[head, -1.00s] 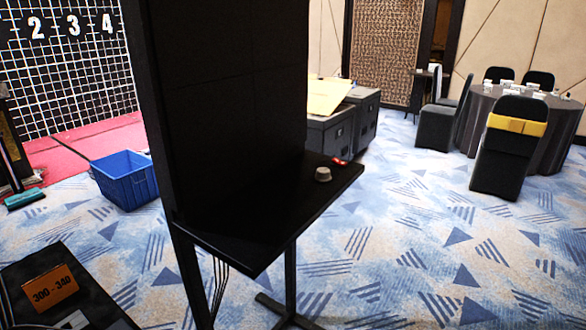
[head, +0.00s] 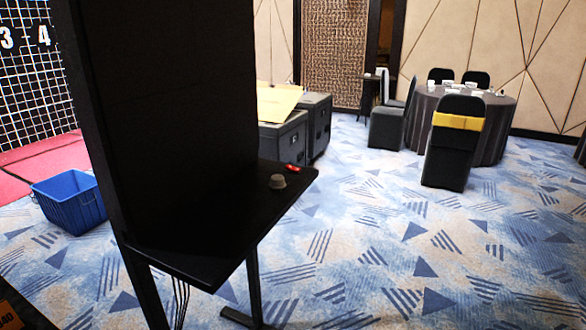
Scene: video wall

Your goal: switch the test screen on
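A tall black panel (head: 160,110) stands upright at the left of the head view, its face dark with no picture on it. A black shelf (head: 215,232) juts from its lower part. On the shelf's far right end sit a small grey knob-like object (head: 277,182) and a small red object (head: 293,168) behind it. I cannot tell whether either is a switch. My gripper is not in view.
A blue crate (head: 70,203) stands on the patterned carpet at left. Dark cases (head: 290,135) stand behind the shelf. A round table (head: 465,135) with chairs is at the back right. The carpet (head: 400,250) at right is clear.

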